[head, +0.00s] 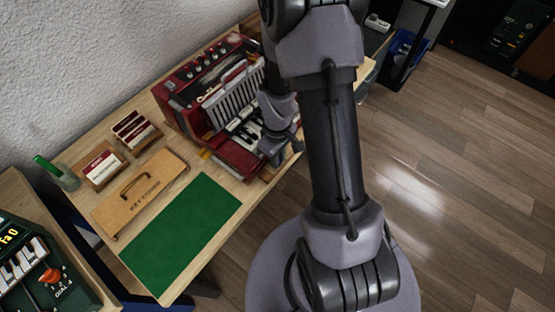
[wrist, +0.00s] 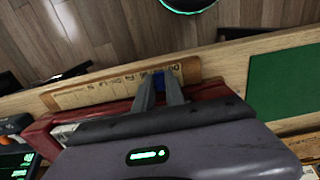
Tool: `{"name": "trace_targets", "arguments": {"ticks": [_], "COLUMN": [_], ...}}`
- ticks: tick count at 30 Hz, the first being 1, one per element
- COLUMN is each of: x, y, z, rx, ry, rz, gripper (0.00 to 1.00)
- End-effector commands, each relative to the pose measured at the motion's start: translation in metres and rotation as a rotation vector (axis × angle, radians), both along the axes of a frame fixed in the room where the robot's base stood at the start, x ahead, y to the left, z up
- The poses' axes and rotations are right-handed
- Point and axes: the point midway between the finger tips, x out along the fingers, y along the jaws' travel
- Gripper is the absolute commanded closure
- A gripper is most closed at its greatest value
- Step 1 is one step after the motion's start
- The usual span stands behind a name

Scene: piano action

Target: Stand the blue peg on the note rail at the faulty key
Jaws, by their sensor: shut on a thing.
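My gripper (wrist: 160,92) is shut on the blue peg (wrist: 158,77), of which only a small blue part shows between the fingertips. In the wrist view the fingertips are over the pale wooden note rail (wrist: 100,92), a long strip with dark markings, near its right end. I cannot tell whether the peg touches the rail. In the head view my gripper (head: 277,152) is low beside the white and black keys (head: 247,131) of the red accordion-like instrument (head: 190,97). The peg and most of the rail are hidden there. I cannot tell which key is faulty.
Card holders (head: 103,167) and a cup with a green marker (head: 62,176) stand by the wall. A dark green keyed device (head: 45,290) is at lower left.

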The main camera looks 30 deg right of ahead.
Motion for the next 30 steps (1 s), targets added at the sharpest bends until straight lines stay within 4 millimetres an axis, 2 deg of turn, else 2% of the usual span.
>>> {"name": "trace_targets", "arguments": {"ticks": [8, 9, 12, 21, 23, 25, 30], "x": [0.001, 0.001, 0.001, 0.001, 0.001, 0.002, 0.002], "y": [-0.001, -0.001, -0.001, -0.001, -0.001, -0.001, -0.001], "z": [-0.001, -0.002, -0.001, 0.001, 0.007, 0.023, 0.075], "rx": [0.0, 0.0, 0.0, 0.0, -0.001, -0.002, -0.003], "ry": [-0.002, -0.002, -0.002, -0.002, -0.004, -0.006, -0.007], "rz": [0.0, 0.0, 0.0, 0.0, 0.0, 0.001, 0.0], "gripper": [1.0, 0.83, 0.63, 0.63, 0.63, 0.63, 0.63]}}
